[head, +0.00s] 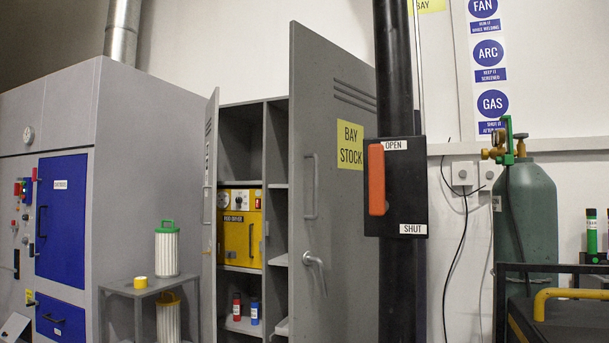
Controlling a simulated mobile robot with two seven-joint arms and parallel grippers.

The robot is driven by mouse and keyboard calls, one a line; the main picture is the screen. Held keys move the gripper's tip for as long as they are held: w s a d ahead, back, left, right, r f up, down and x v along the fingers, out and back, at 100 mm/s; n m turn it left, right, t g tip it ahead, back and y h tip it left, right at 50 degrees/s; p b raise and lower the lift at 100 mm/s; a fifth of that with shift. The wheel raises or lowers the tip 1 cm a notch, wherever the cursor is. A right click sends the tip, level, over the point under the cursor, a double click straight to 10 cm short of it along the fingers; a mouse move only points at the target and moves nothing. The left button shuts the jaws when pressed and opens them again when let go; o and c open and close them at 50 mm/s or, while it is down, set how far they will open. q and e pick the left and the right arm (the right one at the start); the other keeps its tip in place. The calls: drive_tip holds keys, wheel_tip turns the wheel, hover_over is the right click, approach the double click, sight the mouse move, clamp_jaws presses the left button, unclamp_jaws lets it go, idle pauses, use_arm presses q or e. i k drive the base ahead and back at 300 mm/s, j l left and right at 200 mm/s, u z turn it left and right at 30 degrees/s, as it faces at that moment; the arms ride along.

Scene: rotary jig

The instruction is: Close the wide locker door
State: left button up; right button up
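The wide locker door (335,240) is grey, with vents at the top, a yellow "BAY STOCK" label, a bar handle (311,187) and a lever handle (315,270). It stands swung open toward me at the right of the grey locker (241,150). A narrower door (211,180) on the locker's left also stands open. The shelves show between the doors, with a yellow rod dryer (240,226) and red and blue bottles inside. The wide door's lower end is cut off by the picture. Neither of my grippers shows in the head view.
A black post with a box and orange lever (377,180) stands right of the wide door and overlaps its edge. A small grey table (150,288) with a filter stands left of the locker. A green gas cylinder (530,215) and dark cart (570,318) stand right.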

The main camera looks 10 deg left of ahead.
sight(332, 108)
drive_tip(key=i+j, duration=0.2)
drive_tip(key=j, duration=0.2)
drive_tip(key=i+j, duration=0.15)
drive_tip(key=j, duration=0.25)
drive_tip(key=i+j, duration=0.2)
drive_tip(key=j, duration=0.15)
drive_tip(key=i+j, duration=0.15)
drive_tip(key=j, duration=0.25)
drive_tip(key=i+j, duration=0.2)
drive_tip(key=j, duration=0.2)
drive_tip(key=i+j, duration=0.2)
drive_tip(key=j, duration=0.2)
drive_tip(key=i+j, duration=0.15)
drive_tip(key=j, duration=0.25)
drive_tip(key=i+j, duration=0.2)
drive_tip(key=j, duration=0.15)
